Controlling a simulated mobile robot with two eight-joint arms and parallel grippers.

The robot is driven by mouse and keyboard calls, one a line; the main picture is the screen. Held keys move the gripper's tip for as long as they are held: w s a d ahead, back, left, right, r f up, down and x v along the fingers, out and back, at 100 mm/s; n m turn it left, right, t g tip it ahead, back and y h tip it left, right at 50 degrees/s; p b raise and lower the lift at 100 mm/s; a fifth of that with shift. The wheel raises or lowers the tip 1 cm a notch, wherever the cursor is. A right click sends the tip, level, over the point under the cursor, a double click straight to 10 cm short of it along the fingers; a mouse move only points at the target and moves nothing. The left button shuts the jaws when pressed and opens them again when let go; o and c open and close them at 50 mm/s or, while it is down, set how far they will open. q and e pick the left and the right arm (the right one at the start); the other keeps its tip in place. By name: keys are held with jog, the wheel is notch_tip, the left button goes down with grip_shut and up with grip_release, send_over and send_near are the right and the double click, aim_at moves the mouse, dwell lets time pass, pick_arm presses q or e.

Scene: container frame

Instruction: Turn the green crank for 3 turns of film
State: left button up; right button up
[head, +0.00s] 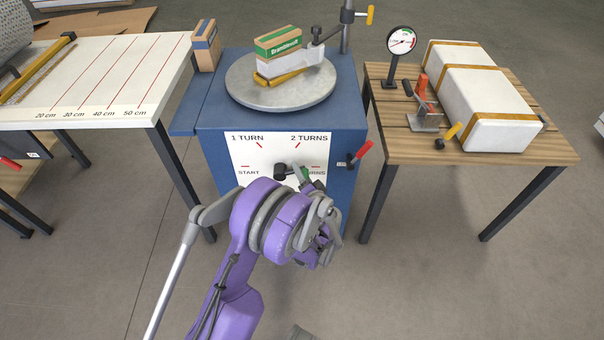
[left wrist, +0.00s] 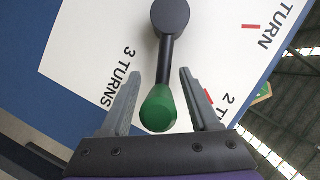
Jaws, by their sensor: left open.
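The green crank is on the blue machine's white dial. In the left wrist view its green knob (left wrist: 158,108) hangs from a dark arm and round hub (left wrist: 170,15), between the "3 TURNS" and "2 TURNS" labels. My left gripper (left wrist: 160,84) is open, with one finger on each side of the knob and visible gaps. In the head view, the hub (head: 282,171) and a bit of green knob (head: 305,174) show above my purple left arm, which hides most of the gripper. The dial's "3 TURNS" label is partly covered. My right gripper is not in view.
A turntable (head: 238,88) on the machine (head: 218,62) carries a green and white box (head: 285,55) on yellow pieces. A red lever (head: 362,152) sticks out right of the dial. A marked table (head: 82,116) stands left, a wooden table (head: 400,150) right.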

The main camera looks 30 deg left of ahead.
pick_arm(q)
grip_shut()
jog(key=shift+d, duration=0.15)
dwell(1.2)
